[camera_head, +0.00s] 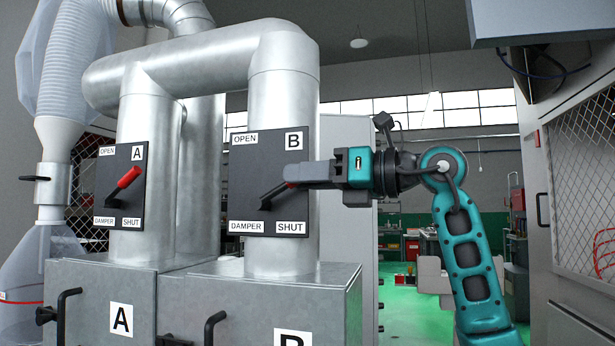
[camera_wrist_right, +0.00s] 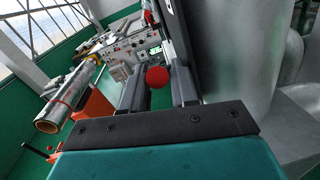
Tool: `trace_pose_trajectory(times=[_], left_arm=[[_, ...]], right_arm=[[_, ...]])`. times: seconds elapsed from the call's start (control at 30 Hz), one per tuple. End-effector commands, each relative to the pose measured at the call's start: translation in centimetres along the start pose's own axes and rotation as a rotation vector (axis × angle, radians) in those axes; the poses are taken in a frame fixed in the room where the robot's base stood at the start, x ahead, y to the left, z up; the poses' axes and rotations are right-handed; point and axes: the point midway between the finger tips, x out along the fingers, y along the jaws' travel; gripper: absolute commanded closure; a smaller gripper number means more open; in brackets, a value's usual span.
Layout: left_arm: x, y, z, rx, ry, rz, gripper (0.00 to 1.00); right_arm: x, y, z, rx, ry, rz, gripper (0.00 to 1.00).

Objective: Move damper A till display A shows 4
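Damper A (camera_head: 112,201) is a black lever with a red grip, on a dark plate marked OPEN and SHUT at the left. Its grip points up and right, and nothing touches it. Damper B (camera_head: 272,197) has a similar lever on the plate to the right. My right gripper (camera_head: 298,173) is at damper B's grip, most of which it hides. In the right wrist view the red grip end (camera_wrist_right: 157,77) lies between the two fingers, with a narrow gap showing on one side. Display A cannot be made out in either view. My left gripper is not in view.
Metal ducts (camera_head: 283,100) rise behind both plates. Below stand grey cabinets marked A (camera_head: 90,290) and B (camera_head: 330,290), with black handles at the front. A mesh-panelled cabinet (camera_head: 570,200) stands at the far right. Open green floor (camera_head: 410,310) shows behind my right arm.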

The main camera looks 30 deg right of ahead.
Motion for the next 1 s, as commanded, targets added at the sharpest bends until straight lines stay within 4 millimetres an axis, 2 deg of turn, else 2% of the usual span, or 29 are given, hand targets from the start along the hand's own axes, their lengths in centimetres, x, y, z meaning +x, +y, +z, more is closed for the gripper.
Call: trace_pose_trajectory(times=[0.03,0.23,0.3,0.73,1.0], left_arm=[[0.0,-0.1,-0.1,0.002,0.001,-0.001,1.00],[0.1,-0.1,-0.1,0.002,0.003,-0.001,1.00],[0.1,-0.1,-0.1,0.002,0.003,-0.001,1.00],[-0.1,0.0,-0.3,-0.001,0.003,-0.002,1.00],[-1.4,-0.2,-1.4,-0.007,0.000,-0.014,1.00]], right_arm=[[0.0,0.0,0.0,0.000,0.000,0.000,0.77],[0.0,0.0,0.0,0.000,0.001,0.000,0.96],[0.0,0.0,0.0,0.000,0.001,0.000,1.00],[-0.1,0.0,0.1,-0.001,0.007,-0.001,1.00],[-0.4,0.6,1.1,-0.008,0.079,-0.015,1.00]])
